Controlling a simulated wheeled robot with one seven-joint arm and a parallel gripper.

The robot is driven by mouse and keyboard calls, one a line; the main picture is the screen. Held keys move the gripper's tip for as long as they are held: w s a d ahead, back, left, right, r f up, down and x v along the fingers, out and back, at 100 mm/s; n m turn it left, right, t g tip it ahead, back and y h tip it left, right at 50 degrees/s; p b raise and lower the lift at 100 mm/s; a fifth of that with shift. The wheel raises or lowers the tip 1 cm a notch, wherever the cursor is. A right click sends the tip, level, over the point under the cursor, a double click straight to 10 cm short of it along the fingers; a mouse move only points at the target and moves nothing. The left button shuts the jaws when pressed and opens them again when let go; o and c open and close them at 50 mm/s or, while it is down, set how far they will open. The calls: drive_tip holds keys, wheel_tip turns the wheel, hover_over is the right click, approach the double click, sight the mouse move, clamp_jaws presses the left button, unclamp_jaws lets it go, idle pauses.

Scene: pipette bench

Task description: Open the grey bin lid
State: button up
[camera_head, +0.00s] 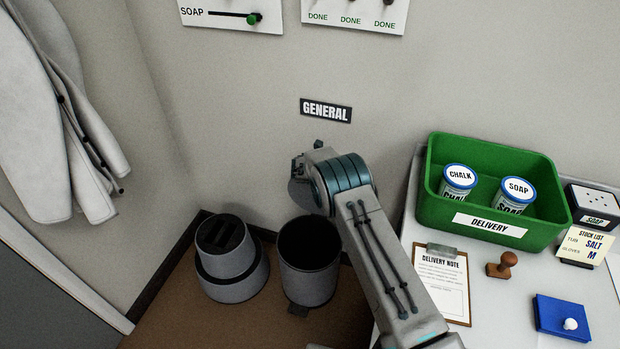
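The grey bin (308,284) stands on the brown floor against the wall, below the GENERAL sign (325,110). It is a round grey cylinder with a small dark pedal (298,310) at its front foot. Its top shows a dark round area inside a rim that looks like an open hollow. I cannot make out a separate lid. My arm covers the bin's right edge. My gripper (308,155) is at the far end of my arm, seen above the bin's back rim in the picture. Its fingers are mostly hidden by the wrist, so their opening is unclear.
A grey round step stool (231,284) stands left of the bin. White coats (50,130) hang at the left. On the white table at right are a green DELIVERY crate (440,208) with two tubs, a clipboard (455,306), a stamp (502,266) and a blue pad (551,315).

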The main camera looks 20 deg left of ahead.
drive_tip(key=shift+w+d, duration=0.15)
drive_tip(key=shift+w, duration=0.2)
drive_tip(key=o, duration=1.2)
drive_tip(key=shift+o, duration=1.1)
drive_tip(key=shift+w+f, duration=0.15)
drive_tip(key=shift+w, duration=0.05)
drive_tip(key=shift+s, duration=0.1)
